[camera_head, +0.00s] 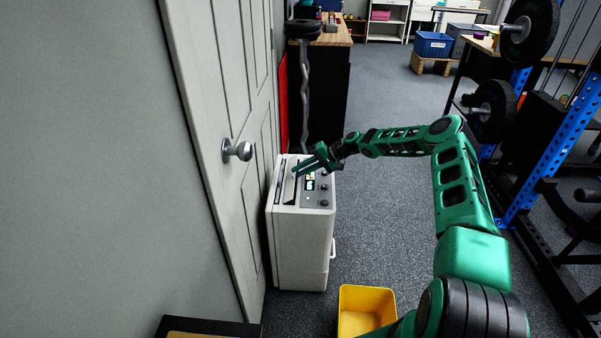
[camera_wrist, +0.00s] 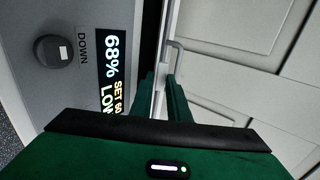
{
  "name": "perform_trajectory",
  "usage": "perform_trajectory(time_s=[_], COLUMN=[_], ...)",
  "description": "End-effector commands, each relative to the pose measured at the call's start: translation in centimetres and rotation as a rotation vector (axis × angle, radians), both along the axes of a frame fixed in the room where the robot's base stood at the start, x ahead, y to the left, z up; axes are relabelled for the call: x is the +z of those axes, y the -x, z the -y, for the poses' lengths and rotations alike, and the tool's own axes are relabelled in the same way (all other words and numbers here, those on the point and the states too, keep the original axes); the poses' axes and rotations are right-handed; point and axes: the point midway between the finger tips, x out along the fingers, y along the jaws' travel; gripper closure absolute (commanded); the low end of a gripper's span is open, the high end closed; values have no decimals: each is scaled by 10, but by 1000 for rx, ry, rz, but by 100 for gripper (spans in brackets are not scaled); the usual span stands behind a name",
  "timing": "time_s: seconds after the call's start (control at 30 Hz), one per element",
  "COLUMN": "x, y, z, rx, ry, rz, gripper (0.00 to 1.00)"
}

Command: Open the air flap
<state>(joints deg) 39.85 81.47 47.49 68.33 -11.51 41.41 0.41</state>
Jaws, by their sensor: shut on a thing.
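The air flap (camera_head: 289,187) is a narrow light-grey panel on top of a pale dehumidifier-like machine (camera_head: 300,242) by the door. A dark gap lies between the strip and the control panel; I cannot tell how far the flap is raised. My gripper (camera_head: 298,172) is at the flap from the right. In the wrist view my gripper (camera_wrist: 161,88) has its green fingers shut around the flap's handle, which they partly hide.
The control panel (camera_wrist: 70,75) has a knob marked DOWN and a display reading 68%. A white door (camera_head: 235,180) with a round knob (camera_head: 240,150) stands close on the left. A yellow bin (camera_head: 366,296) is on the floor in front. A weight rack (camera_head: 570,140) stands right.

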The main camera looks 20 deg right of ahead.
Motion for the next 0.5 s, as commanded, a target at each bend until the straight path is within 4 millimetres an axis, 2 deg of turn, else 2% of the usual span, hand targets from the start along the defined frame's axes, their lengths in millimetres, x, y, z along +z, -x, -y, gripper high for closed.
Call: perform_trajectory(time_s=[0.5], x=[14], y=[-6], z=[-18], rx=[6], ry=[262], rz=[-99], gripper=[100])
